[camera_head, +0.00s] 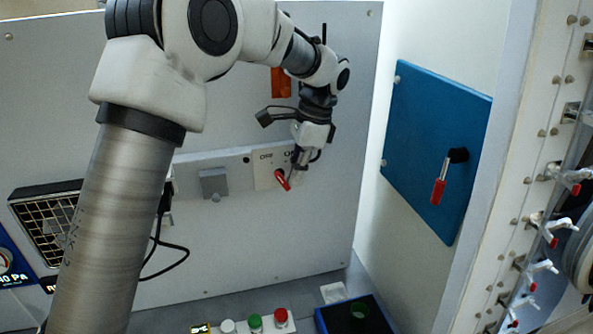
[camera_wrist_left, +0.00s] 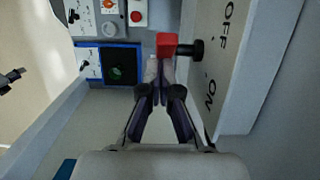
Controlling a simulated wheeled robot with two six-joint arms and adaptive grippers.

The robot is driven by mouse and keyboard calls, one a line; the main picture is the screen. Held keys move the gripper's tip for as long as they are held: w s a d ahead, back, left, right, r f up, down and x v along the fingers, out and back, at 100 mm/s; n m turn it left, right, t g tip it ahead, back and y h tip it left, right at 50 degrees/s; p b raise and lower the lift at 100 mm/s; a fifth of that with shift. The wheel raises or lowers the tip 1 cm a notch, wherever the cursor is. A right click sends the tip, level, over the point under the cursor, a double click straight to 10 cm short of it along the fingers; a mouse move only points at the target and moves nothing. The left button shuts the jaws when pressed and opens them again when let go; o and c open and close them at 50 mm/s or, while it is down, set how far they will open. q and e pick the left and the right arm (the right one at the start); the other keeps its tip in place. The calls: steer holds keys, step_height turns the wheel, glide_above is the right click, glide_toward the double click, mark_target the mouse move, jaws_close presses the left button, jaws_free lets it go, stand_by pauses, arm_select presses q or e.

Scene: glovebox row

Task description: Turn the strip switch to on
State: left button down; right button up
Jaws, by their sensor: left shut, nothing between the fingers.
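The strip switch (camera_head: 283,180) is a red lever low on the pale strip (camera_head: 220,177) on the back wall, under the OFF and ON marks. Its lever hangs down and slightly right in the head view. In the left wrist view its red handle (camera_wrist_left: 167,45) stands out from a black pivot. My left gripper (camera_head: 299,171) is shut and empty, just right of the lever on the ON side. Its fingertips (camera_wrist_left: 158,68) show close beside the red handle; I cannot tell whether they touch. A small dark shape (camera_wrist_left: 12,77) in the left wrist view may be my right gripper.
A blue panel (camera_head: 437,145) with another red-handled lever (camera_head: 438,190) is on the right wall. Below are red, green and white buttons (camera_head: 254,322) and a blue-edged dark tray (camera_head: 352,316). A grey block (camera_head: 213,183) sits on the strip left of the switch.

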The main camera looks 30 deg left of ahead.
arm_select(q)
steer(key=shift+a+f+g+y, duration=0.15)
steer(key=shift+f+g+y, duration=0.6)
steer(key=shift+g+y, duration=0.35)
steer(key=shift+f, duration=0.1)
stand_by(0.6)
steer(key=shift+w+r, duration=0.2)
steer(key=shift+r, duration=0.55)
